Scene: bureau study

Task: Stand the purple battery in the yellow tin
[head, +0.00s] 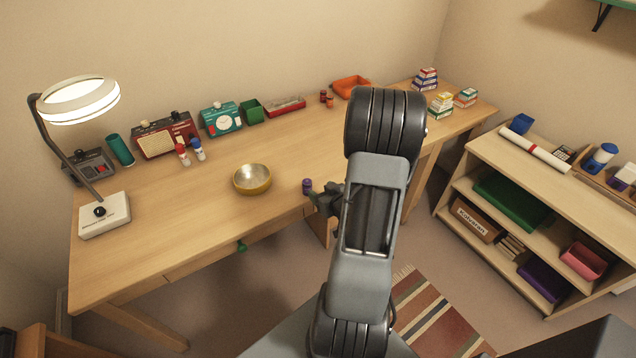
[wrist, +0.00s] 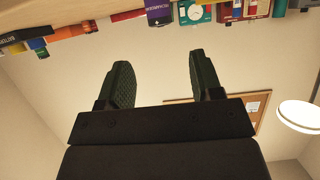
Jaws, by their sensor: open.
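The purple battery (head: 307,186) stands upright near the front edge of the desk. It also shows in the wrist view (wrist: 159,13) at the top, upside down. The yellow tin (head: 253,184) is a round, open, bowl-like container on the desk, left of the battery. I cannot make it out in the wrist view. My gripper (head: 321,197) is just right of the battery and partly hidden by my arm. In the wrist view my gripper (wrist: 159,60) has its fingers apart with nothing between them, and the battery shows beyond the fingertips.
A desk lamp (head: 103,213) stands at the left end of the desk. Red and blue small bottles (head: 190,152), a radio (head: 165,135) and a teal clock (head: 221,119) line the back. The desk between tin and battery is clear. A shelf (head: 540,170) stands at right.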

